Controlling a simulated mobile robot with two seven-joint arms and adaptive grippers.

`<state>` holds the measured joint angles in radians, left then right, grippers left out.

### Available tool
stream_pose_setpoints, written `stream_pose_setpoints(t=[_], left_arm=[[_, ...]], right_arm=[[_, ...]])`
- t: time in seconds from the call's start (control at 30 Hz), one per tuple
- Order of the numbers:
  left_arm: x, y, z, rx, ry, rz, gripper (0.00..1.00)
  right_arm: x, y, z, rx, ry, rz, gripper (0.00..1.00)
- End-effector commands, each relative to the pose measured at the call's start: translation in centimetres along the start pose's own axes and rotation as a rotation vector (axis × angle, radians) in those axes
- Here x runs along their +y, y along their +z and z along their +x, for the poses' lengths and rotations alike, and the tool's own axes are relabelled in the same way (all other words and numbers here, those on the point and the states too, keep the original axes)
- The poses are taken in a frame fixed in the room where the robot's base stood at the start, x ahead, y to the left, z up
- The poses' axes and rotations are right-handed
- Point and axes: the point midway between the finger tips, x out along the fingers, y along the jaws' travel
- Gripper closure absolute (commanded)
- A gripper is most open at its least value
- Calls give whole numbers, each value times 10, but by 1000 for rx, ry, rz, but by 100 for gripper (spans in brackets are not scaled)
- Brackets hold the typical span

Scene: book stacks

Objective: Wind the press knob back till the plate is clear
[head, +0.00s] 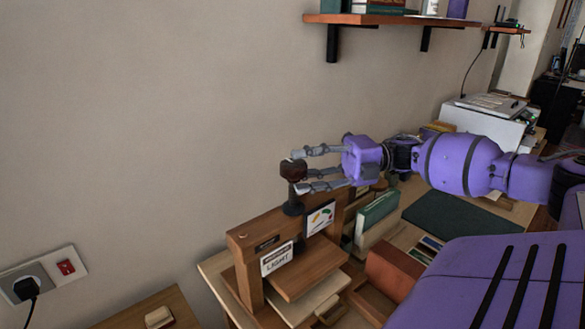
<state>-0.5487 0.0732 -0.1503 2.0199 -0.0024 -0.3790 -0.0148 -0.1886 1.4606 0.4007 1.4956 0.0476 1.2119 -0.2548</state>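The wooden press (246,284) stands on the desk, with a heavy crossbeam and labels on its front. Its dark brown knob (292,170) sits on top of a black spindle (293,206). The brown plate (308,270) shows low under the crossbeam, above a paler board (312,298); any gap between them is hard to tell. My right gripper (299,171) reaches in from the right with its fingers apart on either side of the knob. It looks open, and firm contact does not show. My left gripper is out of view.
A green book (377,213) stands upright right of the press, near a reddish-brown box (394,271). A dark green mat (455,220) lies behind them. A shelf (390,19) hangs above. A wall socket (35,278) is at left.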

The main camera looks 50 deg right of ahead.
Motion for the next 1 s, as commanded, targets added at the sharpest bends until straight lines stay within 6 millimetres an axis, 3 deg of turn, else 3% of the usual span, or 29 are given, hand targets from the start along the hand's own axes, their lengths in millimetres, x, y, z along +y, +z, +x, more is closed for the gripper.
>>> stream_pose_setpoints(t=[0.2, 0.5, 0.8, 1.0], left_arm=[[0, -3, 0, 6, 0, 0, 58], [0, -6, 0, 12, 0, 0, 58], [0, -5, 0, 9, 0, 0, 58], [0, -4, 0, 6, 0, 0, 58]], right_arm=[[0, 0, 23, 1, -1, 0, 60], [0, 0, 26, 0, 0, 0, 60], [0, 0, 26, 1, 0, 0, 98], [2, 0, 26, -5, 2, -1, 100]])
